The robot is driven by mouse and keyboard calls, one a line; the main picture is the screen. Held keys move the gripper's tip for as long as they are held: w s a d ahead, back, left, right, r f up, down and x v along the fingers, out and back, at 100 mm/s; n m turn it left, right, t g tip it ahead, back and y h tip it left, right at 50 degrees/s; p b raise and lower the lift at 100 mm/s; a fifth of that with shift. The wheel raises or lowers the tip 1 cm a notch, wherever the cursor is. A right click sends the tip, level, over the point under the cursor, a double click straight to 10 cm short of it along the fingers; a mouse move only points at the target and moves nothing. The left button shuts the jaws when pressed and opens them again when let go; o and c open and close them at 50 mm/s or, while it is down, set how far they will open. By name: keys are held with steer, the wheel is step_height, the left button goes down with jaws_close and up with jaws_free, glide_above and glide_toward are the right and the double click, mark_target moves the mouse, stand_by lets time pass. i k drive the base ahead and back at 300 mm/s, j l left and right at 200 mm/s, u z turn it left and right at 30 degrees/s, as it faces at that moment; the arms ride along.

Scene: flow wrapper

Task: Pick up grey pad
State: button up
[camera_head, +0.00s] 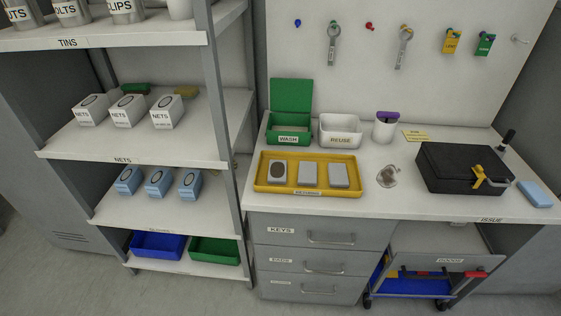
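A yellow tray (262,184) lies on the white counter, left of its middle. It holds three flat, grey, pad-like blocks in a row. The left block (278,164) has a dark oval on top. The middle block (308,174) and the right block (339,175) are plain light grey. I cannot tell which of them is called the grey pad. My gripper does not show in this view.
A green WASH bin (290,128) with its lid up and a white REUSE bin (339,132) stand behind the tray. A black box (458,163) and a blue pad (535,193) are at right. Shelving (150,140) stands left. The counter's front edge is clear.

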mark_target(278, 169)
steer(key=u, duration=0.65)
steer(key=i+l+u, duration=0.2)
steer(key=l+u, duration=0.15)
steer(key=i+l+u, duration=0.1)
steer(key=l+u, duration=0.2)
steer(key=i+l+u, duration=0.1)
steer(key=l+u, duration=0.25)
steer(key=l, duration=0.1)
